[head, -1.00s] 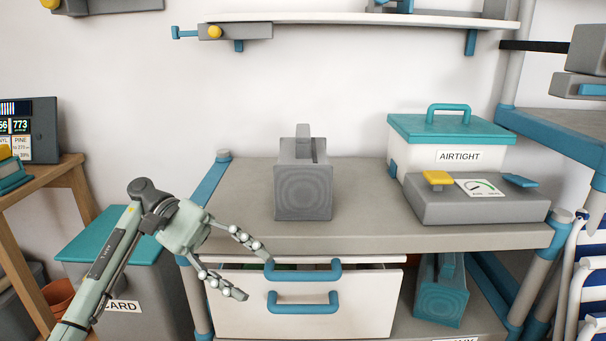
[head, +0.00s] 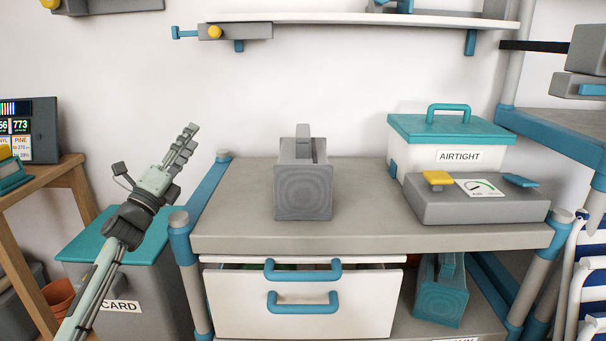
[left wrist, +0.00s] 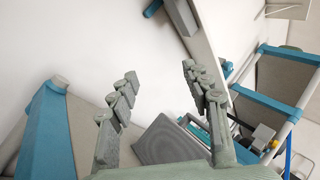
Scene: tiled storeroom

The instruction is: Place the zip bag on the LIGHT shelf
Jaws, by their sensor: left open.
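I cannot make out a zip bag in either view, nor a shelf with a readable LIGHT label. My left gripper (head: 188,136) is raised at the left end of the grey worktop in the head view, with its fingers pointing up. In the left wrist view the left gripper (left wrist: 159,74) has its two fingers spread apart with nothing between them. The upper drawer (head: 225,261) under the worktop stands slightly open, and something greenish shows in its narrow gap. My right gripper is not in view.
A grey box with a handle (head: 303,190) stands mid-worktop (head: 370,222). A teal-lidded AIRTIGHT box (head: 450,128) and a grey gauge unit (head: 478,205) stand at right. A teal-lidded CARD bin (head: 160,290) is at lower left. A white wall shelf (head: 370,17) runs above.

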